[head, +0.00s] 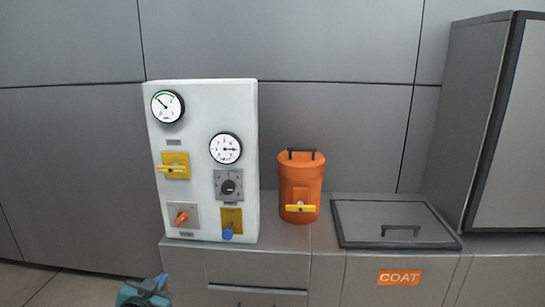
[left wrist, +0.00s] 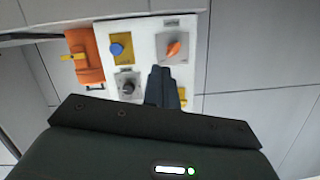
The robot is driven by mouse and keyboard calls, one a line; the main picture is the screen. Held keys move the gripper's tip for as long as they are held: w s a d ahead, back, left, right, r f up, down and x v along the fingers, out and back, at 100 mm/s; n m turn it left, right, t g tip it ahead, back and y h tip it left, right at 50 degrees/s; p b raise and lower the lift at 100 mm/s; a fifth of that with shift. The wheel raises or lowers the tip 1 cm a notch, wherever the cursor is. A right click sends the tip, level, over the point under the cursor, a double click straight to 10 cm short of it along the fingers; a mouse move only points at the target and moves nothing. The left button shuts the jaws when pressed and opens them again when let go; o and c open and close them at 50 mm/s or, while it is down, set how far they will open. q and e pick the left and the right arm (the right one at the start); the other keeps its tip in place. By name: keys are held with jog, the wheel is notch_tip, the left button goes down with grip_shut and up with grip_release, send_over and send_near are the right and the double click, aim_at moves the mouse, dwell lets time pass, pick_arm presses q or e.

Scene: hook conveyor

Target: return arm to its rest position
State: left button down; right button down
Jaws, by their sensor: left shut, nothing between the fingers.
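My left gripper (head: 155,283) shows at the bottom edge of the head view, low and in front of the cabinet. In the left wrist view its dark fingers (left wrist: 162,72) are together with nothing between them. Behind them is the white control panel (left wrist: 197,25), which appears turned over in that view. The panel also stands upright on the counter in the head view (head: 205,100). The fingers overlap the panel in the wrist view, but the head view shows the gripper apart from it. My right gripper is in neither view.
An orange canister (head: 300,178) with a yellow lever stands right of the panel. Right of it is a closed grey lid (head: 390,215) with a handle, above a COAT label (head: 400,277). A tall grey cabinet (head: 485,110) stands far right. Open floor (head: 60,288) shows at lower left.

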pick_arm(q)
jog(key=s+d+f+g+h, duration=0.1)
jog(key=s+d+f, duration=0.3)
jog(key=s, duration=0.6)
jog(key=s+d+f+g+h, duration=0.1)
jog(key=s+d+f, duration=0.3)
jog(key=s, duration=0.6)
jog(key=s+d+f+g+h, duration=0.1)
jog(key=s+d+f, duration=0.3)
jog(key=s, duration=0.6)
jog(key=shift+d+f+n+g, duration=0.15)
jog(key=shift+d+n+g, duration=0.15)
jog(key=shift+d+g, duration=0.45)
